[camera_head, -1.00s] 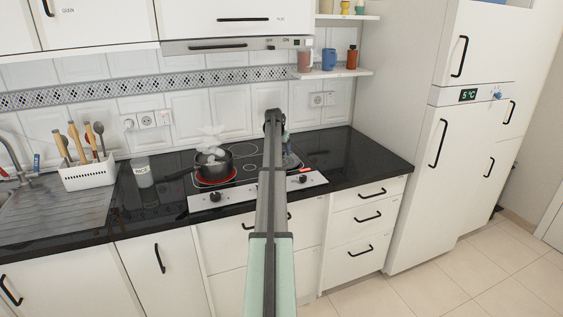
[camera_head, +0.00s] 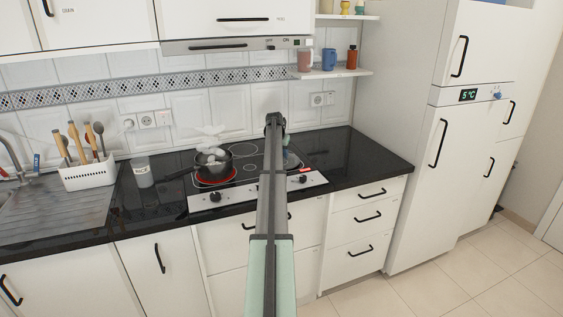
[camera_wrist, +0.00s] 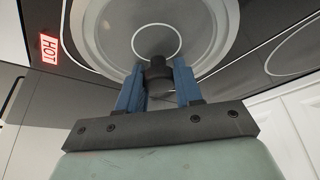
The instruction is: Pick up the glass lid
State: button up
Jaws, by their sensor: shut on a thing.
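The glass lid (camera_wrist: 112,32) is see-through and round, with a dark knob (camera_wrist: 158,78), and fills the upper middle of the wrist view. My gripper (camera_wrist: 158,68) has its two blue fingers closed on the knob from both sides. In the head view my own arm hides most of the gripper and lid, over the right part of the stove. I cannot tell whether the lid touches the hob.
A dark pot (camera_head: 213,164) steams on a glowing red ring on the stove (camera_head: 250,190). A red HOT label (camera_wrist: 49,47) lies near the lid. A utensil basket (camera_head: 88,176) and a cup (camera_head: 142,172) stand left. The counter at right is clear.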

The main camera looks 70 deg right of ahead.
grip_shut()
